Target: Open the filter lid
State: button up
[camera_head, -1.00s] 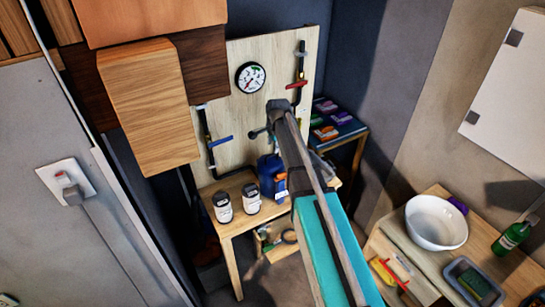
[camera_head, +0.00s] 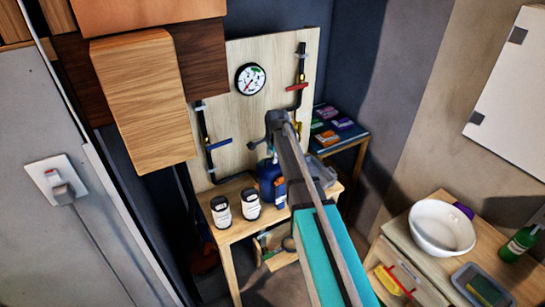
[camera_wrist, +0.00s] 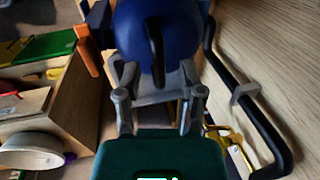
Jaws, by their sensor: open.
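A blue rounded body (camera_wrist: 185,32) with a black bar-like handle (camera_wrist: 155,50) fills the top middle of the wrist view. It looks like the filter, but I cannot make out a separate lid edge. In the head view a blue container (camera_head: 268,172) stands on the wooden bench below the board, partly hidden by my arm. My gripper (camera_wrist: 158,75) is open, its grey fingers on either side of the handle's lower end in the picture. I cannot tell whether they touch it. In the head view my gripper (camera_head: 276,122) is in front of the board, seen from behind.
The wooden board (camera_head: 235,130) carries a gauge (camera_head: 250,79), black pipes and a red-handled valve (camera_head: 297,86). Two white jars (camera_head: 236,208) stand on the bench (camera_head: 230,232). A side table (camera_head: 345,140) holds small boxes. A white bowl (camera_head: 441,228) is at right.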

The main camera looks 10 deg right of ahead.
grip_shut()
jog(key=shift+w+a+r, duration=0.1)
dwell(0.4)
